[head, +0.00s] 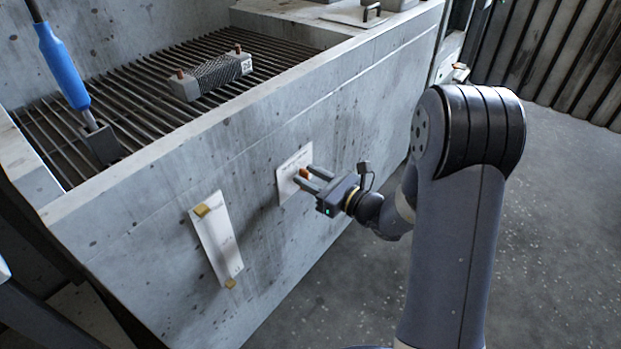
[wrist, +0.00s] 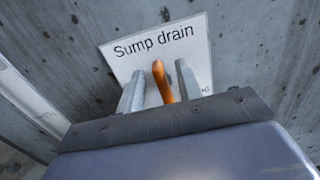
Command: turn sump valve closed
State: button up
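The sump valve shows as an orange handle (wrist: 161,82) in front of a white plate (wrist: 127,62) lettered "Sump drain" in the wrist view. In the head view the orange handle (head: 305,173) and the plate (head: 290,171) are on the front face of the concrete wall. My gripper (head: 304,175) reaches the plate from the right. In the wrist view my gripper (wrist: 160,80) is open, with one finger on each side of the handle and a visible gap on both sides. The handle's lower end is hidden behind the gripper body.
A white strip (head: 217,240) with yellow tabs is on the wall left of the plate. Above are a grating (head: 150,70), a block with coiled mesh (head: 212,75) and a blue-sleeved rod (head: 62,65). Open floor (head: 560,220) lies to the right.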

grip_shut()
dwell(0.4)
jog(key=shift+r+m+p, duration=0.1)
jog(key=shift+m+p, duration=0.3)
jog(key=m+p, duration=0.1)
jog(key=m, duration=0.1)
jog(key=m+p, duration=0.2)
jog(key=w+m+p, duration=0.1)
jog(key=m+p, duration=0.1)
jog(key=shift+d, duration=0.3)
jog(key=m+p, duration=0.2)
jog(key=m, duration=0.1)
jog(key=f+m+p, duration=0.1)
jog(key=m+p, duration=0.1)
jog(key=m, duration=0.2)
jog(key=f+m+p, duration=0.1)
jog(key=m+p, duration=0.1)
jog(key=m, duration=0.2)
jog(key=shift+w+d+f+p, duration=0.1)
jog(key=shift+w+d+p, duration=0.2)
jog(key=shift+p, duration=0.05)
